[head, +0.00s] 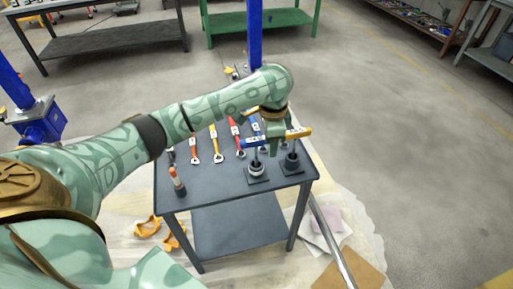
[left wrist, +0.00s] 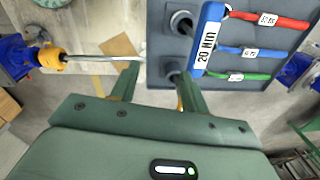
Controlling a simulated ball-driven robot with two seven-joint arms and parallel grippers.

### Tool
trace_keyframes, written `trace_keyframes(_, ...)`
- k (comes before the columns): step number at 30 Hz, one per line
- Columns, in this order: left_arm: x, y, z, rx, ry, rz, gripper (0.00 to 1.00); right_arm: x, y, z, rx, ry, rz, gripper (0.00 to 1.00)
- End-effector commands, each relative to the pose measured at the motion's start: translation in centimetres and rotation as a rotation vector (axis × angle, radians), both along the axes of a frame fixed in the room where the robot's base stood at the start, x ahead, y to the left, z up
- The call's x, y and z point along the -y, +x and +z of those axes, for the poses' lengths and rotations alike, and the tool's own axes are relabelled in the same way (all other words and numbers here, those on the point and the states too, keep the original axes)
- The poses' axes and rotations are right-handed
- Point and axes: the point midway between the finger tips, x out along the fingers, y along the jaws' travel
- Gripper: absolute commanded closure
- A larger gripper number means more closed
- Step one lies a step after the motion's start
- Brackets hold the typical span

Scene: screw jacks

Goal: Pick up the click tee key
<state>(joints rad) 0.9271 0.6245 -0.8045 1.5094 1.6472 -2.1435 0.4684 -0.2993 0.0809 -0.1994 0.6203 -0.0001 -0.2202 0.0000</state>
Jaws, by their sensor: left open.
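Two labelled tee keys stand upright on the table: one with a blue handle (head: 253,142) and one with a yellow handle (head: 299,132). The blue handle, marked 20 Nm, shows in the left wrist view (left wrist: 208,40), beyond one fingertip. I cannot tell from the labels which key is the click one. My left gripper (head: 277,148) is open, between the two handles and close to the yellow one. In the left wrist view, a sliver of yellow shows beside the right-hand finger; the rest is hidden by the gripper. My right gripper is not in view.
Two dark jacks stand under the keys, the left one (head: 257,172) and the right one (head: 291,165). Several labelled wrenches lie toward the back of the grey table (head: 215,190). An orange-handled tool (head: 177,182) stands at its left. A metal rod (head: 330,240) shows beyond the right edge.

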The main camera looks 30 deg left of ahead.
Motion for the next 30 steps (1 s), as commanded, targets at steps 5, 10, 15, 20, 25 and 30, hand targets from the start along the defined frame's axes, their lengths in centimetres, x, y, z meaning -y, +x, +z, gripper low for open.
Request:
trace_keyframes(5,-4.7,2.3,6.4,-0.052,-0.013,0.121,0.55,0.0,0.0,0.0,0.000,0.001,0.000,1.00)
trace_keyframes(10,-5.7,2.6,6.6,-0.071,-0.029,0.152,0.55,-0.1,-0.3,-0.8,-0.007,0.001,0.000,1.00)
trace_keyframes(15,-5.7,2.6,2.0,-0.076,-0.031,0.151,0.55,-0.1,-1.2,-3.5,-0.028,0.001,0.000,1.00)
trace_keyframes(20,-5.6,2.5,-1.7,-0.075,-0.031,0.150,0.55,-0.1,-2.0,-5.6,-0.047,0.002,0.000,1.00)
trace_keyframes(25,-5.6,2.5,-3.3,-0.069,-0.031,0.149,0.55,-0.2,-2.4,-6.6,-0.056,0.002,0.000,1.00)
trace_keyframes(30,-5.9,2.4,-4.8,-0.070,-0.032,0.149,0.55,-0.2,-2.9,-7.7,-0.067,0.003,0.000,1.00)
